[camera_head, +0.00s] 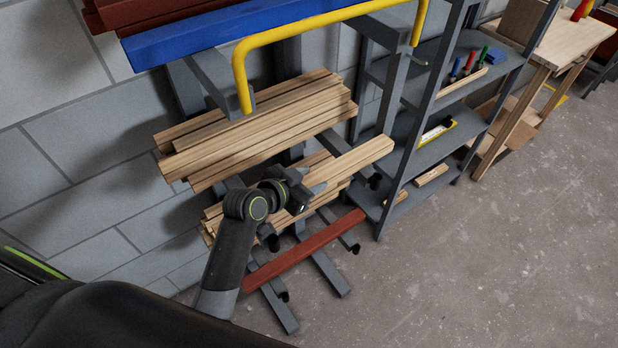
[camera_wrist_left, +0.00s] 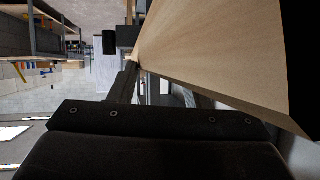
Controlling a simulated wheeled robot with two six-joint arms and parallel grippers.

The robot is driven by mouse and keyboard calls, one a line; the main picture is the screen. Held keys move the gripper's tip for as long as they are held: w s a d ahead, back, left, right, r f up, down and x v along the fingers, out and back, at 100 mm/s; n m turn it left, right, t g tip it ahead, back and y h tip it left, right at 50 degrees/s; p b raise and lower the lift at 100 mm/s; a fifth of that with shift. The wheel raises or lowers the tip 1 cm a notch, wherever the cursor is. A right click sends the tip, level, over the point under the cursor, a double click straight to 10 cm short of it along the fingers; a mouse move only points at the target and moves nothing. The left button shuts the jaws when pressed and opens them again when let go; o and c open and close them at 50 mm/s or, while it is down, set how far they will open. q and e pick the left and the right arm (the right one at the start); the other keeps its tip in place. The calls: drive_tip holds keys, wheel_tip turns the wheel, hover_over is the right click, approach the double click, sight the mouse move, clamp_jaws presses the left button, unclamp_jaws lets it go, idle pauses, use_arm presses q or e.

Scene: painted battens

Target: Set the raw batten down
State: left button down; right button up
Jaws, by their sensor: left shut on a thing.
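The raw batten (camera_head: 355,160) is a pale, unpainted wooden bar in the head view. It points to the right, its far end sticking out past the lower stack of raw battens (camera_head: 322,202). My left gripper (camera_head: 305,190) is shut on it near the rack's lower level. In the left wrist view the batten (camera_wrist_left: 215,55) fills the upper right, close to the camera. I cannot tell whether the batten touches the stack beneath it. The gripper hides its near part. My right gripper is in neither view.
A fuller stack of raw battens (camera_head: 260,128) lies on the arms above. A blue batten (camera_head: 225,32) and a yellow rail (camera_head: 310,31) are higher. A red batten (camera_head: 305,252) lies low on the rack.

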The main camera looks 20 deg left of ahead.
use_arm(q)
drive_tip(key=c, duration=1.1)
unclamp_jaws()
drive_tip(key=o, duration=0.4)
drive_tip(key=shift+c, duration=0.2)
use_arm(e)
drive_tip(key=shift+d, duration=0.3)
use_arm(q)
drive_tip(key=shift+s+a+r, duration=0.25)
drive_tip(key=shift+s+a, duration=0.05)
drive_tip(key=shift+s, duration=0.2)
drive_tip(key=b+v, duration=0.1)
drive_tip(key=v, duration=0.9)
drive_tip(key=shift+s+r, duration=0.25)
drive_tip(key=shift+s, duration=0.1)
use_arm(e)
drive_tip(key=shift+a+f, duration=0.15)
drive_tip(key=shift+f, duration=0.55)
use_arm(q)
drive_tip(key=shift+a, duration=0.15)
